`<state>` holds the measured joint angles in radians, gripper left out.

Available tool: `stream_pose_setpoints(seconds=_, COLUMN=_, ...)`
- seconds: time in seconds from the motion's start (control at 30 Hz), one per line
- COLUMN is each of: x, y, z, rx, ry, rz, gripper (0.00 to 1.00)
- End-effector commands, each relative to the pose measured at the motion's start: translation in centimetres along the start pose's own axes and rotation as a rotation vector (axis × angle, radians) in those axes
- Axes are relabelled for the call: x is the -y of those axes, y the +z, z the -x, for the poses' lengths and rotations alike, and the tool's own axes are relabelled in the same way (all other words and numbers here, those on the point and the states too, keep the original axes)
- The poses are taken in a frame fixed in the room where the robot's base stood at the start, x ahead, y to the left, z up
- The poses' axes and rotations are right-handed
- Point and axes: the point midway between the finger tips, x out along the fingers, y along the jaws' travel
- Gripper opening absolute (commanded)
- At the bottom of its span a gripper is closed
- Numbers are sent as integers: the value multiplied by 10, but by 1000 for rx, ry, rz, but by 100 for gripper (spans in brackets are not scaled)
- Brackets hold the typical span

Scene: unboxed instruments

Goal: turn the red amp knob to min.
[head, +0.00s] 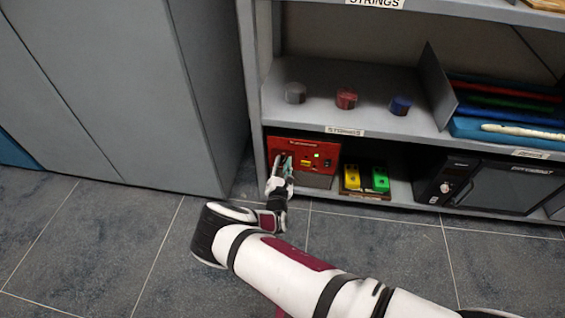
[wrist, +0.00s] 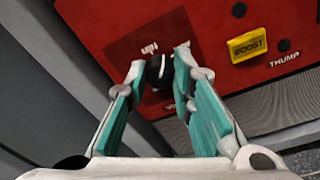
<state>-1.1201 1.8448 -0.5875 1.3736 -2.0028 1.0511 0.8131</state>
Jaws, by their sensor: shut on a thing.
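The red amp (head: 318,148) stands on the low shelf in the head view. Its red front panel (wrist: 205,25) fills the upper part of the wrist view. The small black knob (wrist: 156,72) sits on a darker patch of the panel, with a label near it that seems to read MIN. A pale mark shows on the knob, but its exact setting cannot be told. My gripper (wrist: 160,66) has its teal fingers on either side of the knob and is shut on it. In the head view my gripper (head: 281,168) is at the amp's left part and hides the knob.
A yellow BOOST button (wrist: 247,45) is right of the knob. A shelf board (head: 330,118) runs above. Grey cupboard (head: 110,90) at left; open floor in front.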

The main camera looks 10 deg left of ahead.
Motion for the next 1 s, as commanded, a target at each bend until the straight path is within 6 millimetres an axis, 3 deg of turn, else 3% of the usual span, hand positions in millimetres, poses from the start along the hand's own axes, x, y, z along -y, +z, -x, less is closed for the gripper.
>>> stream_pose_setpoints(seconds=0.6, x=-2, y=-2, z=1, rx=-23, ry=-32, rz=537, gripper=0)
stream_pose_setpoints(seconds=1.0, x=-2, y=-2, z=0, rx=-31, ry=-44, rz=703, gripper=0)
